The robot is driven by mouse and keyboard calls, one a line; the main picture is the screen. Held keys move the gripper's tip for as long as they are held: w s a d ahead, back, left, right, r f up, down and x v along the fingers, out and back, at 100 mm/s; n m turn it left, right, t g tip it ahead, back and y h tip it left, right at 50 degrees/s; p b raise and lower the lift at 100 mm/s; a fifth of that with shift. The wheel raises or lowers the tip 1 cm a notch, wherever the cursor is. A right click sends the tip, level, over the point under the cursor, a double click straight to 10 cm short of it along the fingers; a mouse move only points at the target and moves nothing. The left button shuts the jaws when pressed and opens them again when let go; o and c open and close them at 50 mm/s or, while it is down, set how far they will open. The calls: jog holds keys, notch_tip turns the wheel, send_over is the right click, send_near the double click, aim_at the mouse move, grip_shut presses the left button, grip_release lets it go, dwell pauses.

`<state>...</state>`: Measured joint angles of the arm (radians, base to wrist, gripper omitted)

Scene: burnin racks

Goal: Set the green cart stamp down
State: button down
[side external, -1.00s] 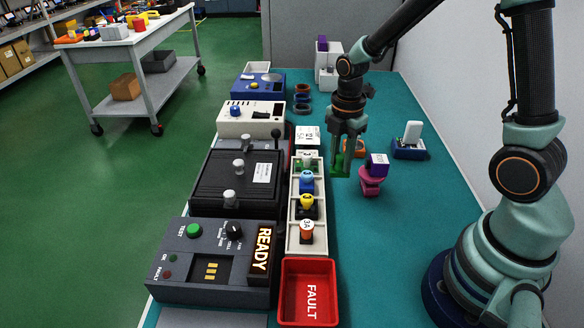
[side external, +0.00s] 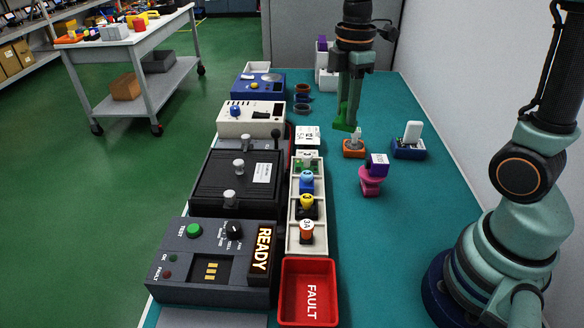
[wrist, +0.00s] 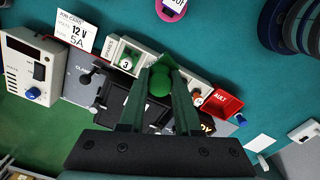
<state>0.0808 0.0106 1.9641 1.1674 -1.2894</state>
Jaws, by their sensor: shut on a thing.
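My gripper (side external: 346,122) hangs above the teal bench, right of the white card. It is shut on the green cart stamp (side external: 343,127), whose green shows at the fingertips. In the wrist view the stamp's round green knob (wrist: 159,83) sits between the two fingers, with a green edge beyond it. The stamp appears raised off the bench, and the fingers hide part of it. An orange-based piece (side external: 354,150) stands just in front and to the right of it.
A magenta stand with a purple block (side external: 371,178) and a blue holder with a white piece (side external: 409,144) stand to the right. A white tray of coloured pieces (side external: 294,224), a red FAULT bin (side external: 333,267) and a READY box (side external: 204,292) line the left.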

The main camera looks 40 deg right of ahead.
jog(key=a+f+m, duration=0.1)
jog(key=m, duration=0.3)
jog(key=s+a+m, duration=0.1)
jog(key=m, duration=0.4)
jog(key=s+a+f+m, duration=0.1)
jog(key=m, duration=0.3)
jog(key=shift+f+m, duration=0.35)
jog(key=shift+m, duration=0.05)
jog(key=shift+d+r, duration=0.1)
jog(key=f, duration=0.5)
jog(key=d+f, duration=0.1)
jog(key=f, duration=1)
jog(key=shift+w+d+f, duration=0.2)
jog(key=shift+d, duration=0.1)
jog(key=shift+f, duration=0.2)
jog(key=c, duration=0.6)
grip_release()
jog(key=shift+r, duration=0.1)
